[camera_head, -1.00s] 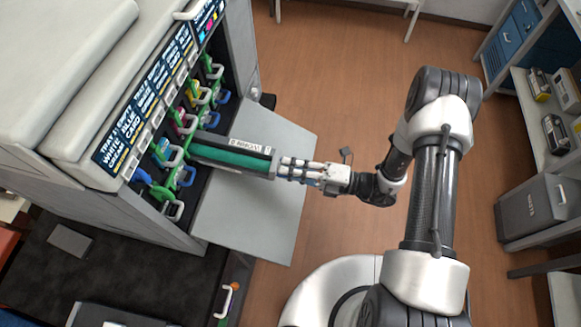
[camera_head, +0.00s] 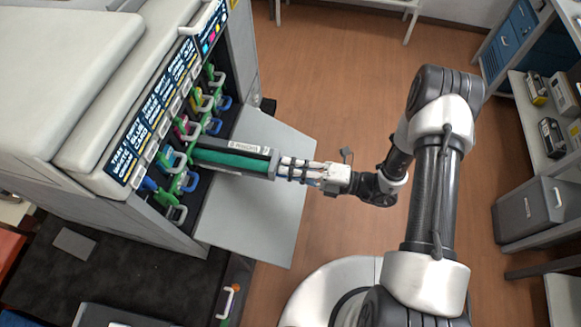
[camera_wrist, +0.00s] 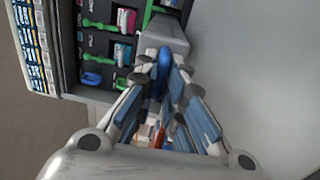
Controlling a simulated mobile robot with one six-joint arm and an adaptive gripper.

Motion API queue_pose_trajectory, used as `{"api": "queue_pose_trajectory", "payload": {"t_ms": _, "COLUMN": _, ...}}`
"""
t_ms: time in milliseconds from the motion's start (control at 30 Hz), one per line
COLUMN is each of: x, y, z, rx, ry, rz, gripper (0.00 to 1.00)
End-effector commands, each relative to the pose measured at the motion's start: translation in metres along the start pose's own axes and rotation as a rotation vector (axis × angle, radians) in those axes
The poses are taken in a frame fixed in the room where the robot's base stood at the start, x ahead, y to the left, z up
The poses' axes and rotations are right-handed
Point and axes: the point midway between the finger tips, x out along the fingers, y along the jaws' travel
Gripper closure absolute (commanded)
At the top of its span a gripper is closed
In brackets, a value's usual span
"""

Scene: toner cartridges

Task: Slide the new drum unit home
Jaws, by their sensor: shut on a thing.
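The new drum unit (camera_head: 235,159) is a long grey box with a green drum along its side and a white label on top. Its far end is at the printer's (camera_head: 172,85) open front, among the coloured handles. Most of its length sticks out above the lowered front door (camera_head: 262,210). My gripper (camera_head: 285,168) is shut on the unit's near end. In the wrist view the unit's grey body (camera_wrist: 165,32) runs away from the fingers, with a blue handle (camera_wrist: 164,68) between them. The slot's inside is hidden.
Several green, blue, magenta and yellow handles (camera_head: 188,128) crowd the printer front beside the unit. A dark mat (camera_head: 110,275) lies below left. Shelves with cartridges (camera_head: 552,135) and a grey bin (camera_head: 526,208) stand at the right. The wooden floor between is clear.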

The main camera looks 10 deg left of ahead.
Motion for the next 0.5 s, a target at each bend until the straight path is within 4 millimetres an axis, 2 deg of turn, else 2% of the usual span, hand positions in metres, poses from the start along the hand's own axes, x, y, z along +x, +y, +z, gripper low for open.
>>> {"api": "queue_pose_trajectory", "payload": {"t_ms": 233, "x": 0.005, "y": 0.001, "z": 0.000, "rx": 0.000, "ry": 0.003, "rz": 0.005, "gripper": 1.00}}
{"api": "queue_pose_trajectory", "payload": {"t_ms": 500, "x": 0.030, "y": 0.000, "z": -0.001, "rx": -0.001, "ry": 0.004, "rz": 0.004, "gripper": 1.00}}
